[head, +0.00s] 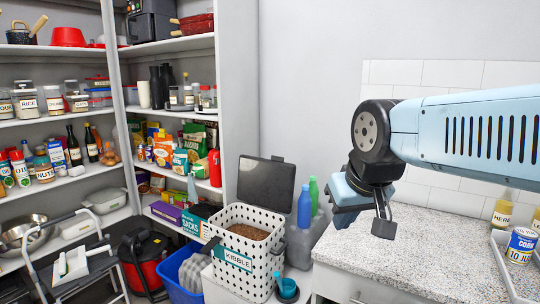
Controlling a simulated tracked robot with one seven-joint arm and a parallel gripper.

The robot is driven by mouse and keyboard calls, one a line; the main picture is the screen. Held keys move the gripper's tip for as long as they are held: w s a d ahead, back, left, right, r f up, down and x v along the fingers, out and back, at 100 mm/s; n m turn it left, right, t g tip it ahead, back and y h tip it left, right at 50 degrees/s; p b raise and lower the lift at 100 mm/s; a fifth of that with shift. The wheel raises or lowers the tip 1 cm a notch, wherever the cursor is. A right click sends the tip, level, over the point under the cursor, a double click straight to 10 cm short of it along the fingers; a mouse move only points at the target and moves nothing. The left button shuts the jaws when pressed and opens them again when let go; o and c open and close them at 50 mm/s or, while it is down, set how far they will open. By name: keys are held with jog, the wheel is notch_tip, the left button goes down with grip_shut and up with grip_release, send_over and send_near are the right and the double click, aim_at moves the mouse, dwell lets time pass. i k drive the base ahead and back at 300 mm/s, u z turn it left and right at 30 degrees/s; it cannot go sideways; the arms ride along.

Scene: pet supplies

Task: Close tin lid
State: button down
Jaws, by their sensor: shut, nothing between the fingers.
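The tin (240,270) is a white, black-dotted box with a KIBBLE label on its front. Brown kibble (248,231) fills its upper part. Its dark grey lid (266,185) stands open, raised upright at the back edge. My gripper (381,222) is at the right of the tin, higher than its rim and apart from it, pointing down near the edge of the speckled counter. It is shut and empty. Part of the gripper is hidden behind its own body.
Blue and green bottles (304,206) stand in a grey container (305,244) just right of the tin. A teal cup (287,288) is at its front right. A blue bin (181,276) is at its left. The speckled counter (430,250) is at right, with a tray holding a can (521,245).

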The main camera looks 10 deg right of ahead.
aim_at(263, 182)
jog(key=u, duration=0.55)
jog(key=i, duration=0.2)
jog(key=z, duration=3.05)
jog(key=k, duration=1)
jog(key=u, duration=1.1)
jog(key=i, duration=1)
jog(key=z, duration=0.25)
